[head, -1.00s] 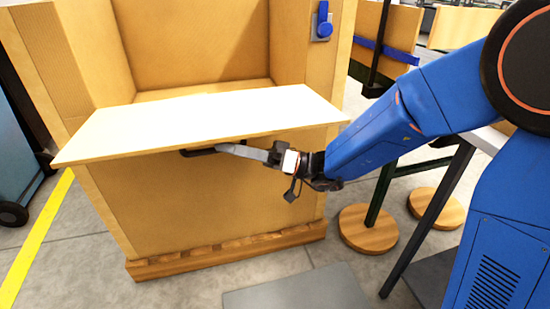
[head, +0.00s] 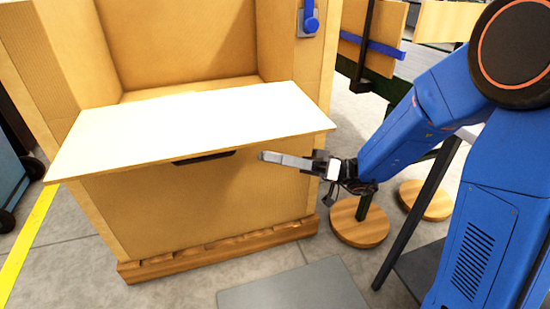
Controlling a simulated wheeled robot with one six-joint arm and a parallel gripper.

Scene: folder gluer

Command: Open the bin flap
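The bin (head: 190,210) is a large brown box with an open top front, standing on a wooden pallet base. Its flap (head: 200,128) is a pale panel folded outward, lying nearly level and tilted slightly toward me. A dark handle (head: 203,158) shows under the flap's front edge. My gripper (head: 263,156) is to the right of the handle, just below the flap's front edge and apart from the handle. Its grey fingers appear edge-on, so the gap between them cannot be made out. I see nothing held in it.
A blue latch or lever (head: 310,20) is mounted on the bin's right post. A dark table leg (head: 420,215) and round wooden feet (head: 357,222) stand at the right. A grey plate (head: 295,290) lies on the floor in front. A blue cart (head: 12,185) is at the left.

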